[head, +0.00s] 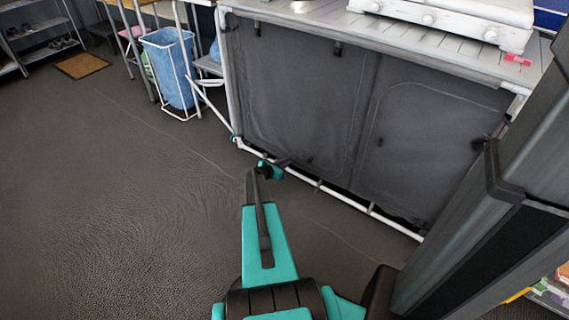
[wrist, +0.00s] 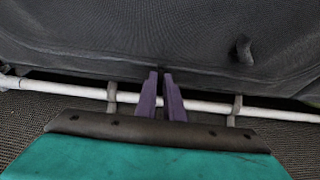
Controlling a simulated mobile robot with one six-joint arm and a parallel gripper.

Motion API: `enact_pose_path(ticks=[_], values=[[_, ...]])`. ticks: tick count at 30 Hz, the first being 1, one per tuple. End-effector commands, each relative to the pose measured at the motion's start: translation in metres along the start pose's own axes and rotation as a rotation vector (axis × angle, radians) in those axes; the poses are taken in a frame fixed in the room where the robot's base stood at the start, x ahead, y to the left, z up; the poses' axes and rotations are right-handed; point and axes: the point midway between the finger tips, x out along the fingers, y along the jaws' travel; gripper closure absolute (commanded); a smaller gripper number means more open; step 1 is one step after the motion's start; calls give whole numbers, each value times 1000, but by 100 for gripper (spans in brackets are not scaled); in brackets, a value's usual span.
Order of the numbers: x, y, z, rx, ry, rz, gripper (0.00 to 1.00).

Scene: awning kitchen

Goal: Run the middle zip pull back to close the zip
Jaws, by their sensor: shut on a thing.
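The grey fabric cabinet front (head: 300,95) hangs under the kitchen counter, with zip seams along its panels. My gripper (head: 284,163) is low at the cabinet's lower left, by the bottom seam. In the wrist view its two purple fingers (wrist: 162,74) are close together with their tips at the fabric's lower edge. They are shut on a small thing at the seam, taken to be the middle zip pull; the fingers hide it. A dark pull (head: 310,160) hangs just right of the gripper and also shows in the wrist view (wrist: 244,50). Another pull (head: 380,142) hangs further right.
A white frame tube (head: 335,193) runs along the cabinet's foot, below my fingers in the wrist view (wrist: 215,106). A blue bin bag (head: 170,70) in a white stand is at the left. A white stove (head: 450,18) stands on the counter. The floor at left is clear.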

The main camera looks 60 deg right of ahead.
Motion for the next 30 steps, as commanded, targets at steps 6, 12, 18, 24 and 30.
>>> enact_pose_path(ticks=[6,12,18,24,30], values=[[0,8,1,-1,0,15,87],[0,6,1,-1,0,12,73],[-1,5,0,-1,1,10,73],[-10,4,1,-1,1,10,73],[-32,4,2,-2,1,12,73]])
